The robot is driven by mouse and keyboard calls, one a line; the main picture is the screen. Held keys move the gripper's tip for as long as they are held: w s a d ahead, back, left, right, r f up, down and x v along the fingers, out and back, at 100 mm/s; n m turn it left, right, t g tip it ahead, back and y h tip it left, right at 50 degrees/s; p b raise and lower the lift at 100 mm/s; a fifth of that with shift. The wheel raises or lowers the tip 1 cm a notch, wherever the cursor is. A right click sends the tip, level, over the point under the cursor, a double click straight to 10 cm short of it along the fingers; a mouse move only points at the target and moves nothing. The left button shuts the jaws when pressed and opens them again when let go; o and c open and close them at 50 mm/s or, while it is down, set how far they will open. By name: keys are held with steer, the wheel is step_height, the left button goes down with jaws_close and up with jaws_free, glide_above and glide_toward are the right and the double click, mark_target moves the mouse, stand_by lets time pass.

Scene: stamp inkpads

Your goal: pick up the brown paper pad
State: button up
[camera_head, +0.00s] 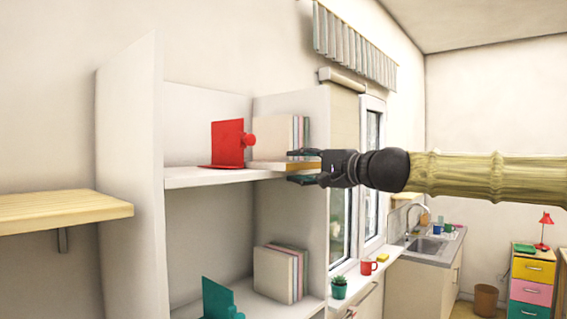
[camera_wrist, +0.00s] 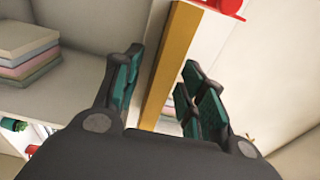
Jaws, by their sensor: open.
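In the wrist view my gripper (camera_wrist: 162,62) has a finger on each side of the pad edge. I cannot tell whether either finger touches it.
A red bookend (camera_head: 228,143) stands left of the upright books (camera_head: 278,138) on the white shelf (camera_head: 210,177). The lower shelf holds more books (camera_head: 275,272) and a teal bookend (camera_head: 218,299). A side panel (camera_head: 318,225) stands close behind my fingers. A red mug and a plant sit on the windowsill.

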steer(key=shift+w+a, duration=0.2)
jaws_close()
steer(key=shift+s+d+r, duration=0.1)
steer(key=shift+r, duration=0.05)
stand_by(0.3)
steer(key=shift+s+d+r, duration=0.25)
steer(key=shift+d+r, duration=0.05)
steer(key=shift+r, duration=0.05)
steer(key=s+d+r+b, duration=0.1)
steer(key=s+d+r, duration=0.6)
steer(key=d, duration=0.3)
steer(key=shift+s+b, duration=0.35)
steer(key=shift+s, duration=0.45)
